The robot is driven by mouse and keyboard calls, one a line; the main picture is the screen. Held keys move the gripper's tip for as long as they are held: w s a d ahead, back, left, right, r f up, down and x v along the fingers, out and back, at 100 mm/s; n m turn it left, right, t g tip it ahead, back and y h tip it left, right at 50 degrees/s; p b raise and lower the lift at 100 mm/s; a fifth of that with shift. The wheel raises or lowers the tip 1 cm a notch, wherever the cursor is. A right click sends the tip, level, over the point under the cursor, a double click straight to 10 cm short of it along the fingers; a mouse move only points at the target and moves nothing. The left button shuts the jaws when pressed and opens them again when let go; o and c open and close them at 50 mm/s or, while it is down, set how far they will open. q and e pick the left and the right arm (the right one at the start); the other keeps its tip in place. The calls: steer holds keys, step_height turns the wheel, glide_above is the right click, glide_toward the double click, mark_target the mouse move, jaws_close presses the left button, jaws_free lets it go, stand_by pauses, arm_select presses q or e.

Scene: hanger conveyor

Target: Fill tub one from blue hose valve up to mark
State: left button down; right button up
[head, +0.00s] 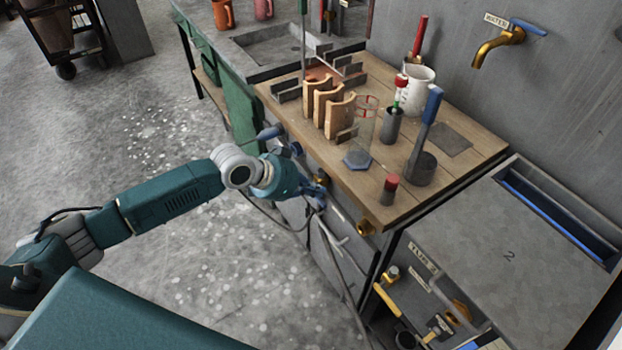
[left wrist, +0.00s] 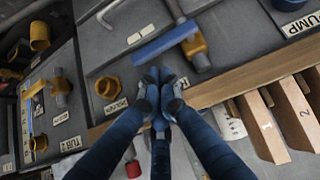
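A brass valve (left wrist: 194,46) with a blue lever handle (left wrist: 163,43) sits on the grey front panel in the left wrist view; its hose is not clear. My left gripper (left wrist: 160,76) has its blue fingers drawn together just short of this lever, with a visible gap and nothing between them. In the head view my left gripper (head: 312,193) is at the bench's front face, beside brass fittings. A label reading TUB (left wrist: 72,144) is at the lower left of the wrist view. I cannot make out tub one or its mark. My right gripper is out of view.
The wooden bench top (head: 455,165) holds wooden blocks (head: 336,114), a clear cylinder (head: 361,135), a white mug (head: 417,88) and a blue-handled tool (head: 427,125). A brass water tap (head: 495,45) is on the wall. A grey surface marked 2 (head: 510,255) is at right. Floor at left is open.

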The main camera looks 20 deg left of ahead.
arm_select(q)
steer(key=shift+f, duration=0.45)
steer(key=shift+s+d+f, duration=0.15)
steer(key=shift+s+f, duration=0.05)
steer(key=shift+f, duration=0.5)
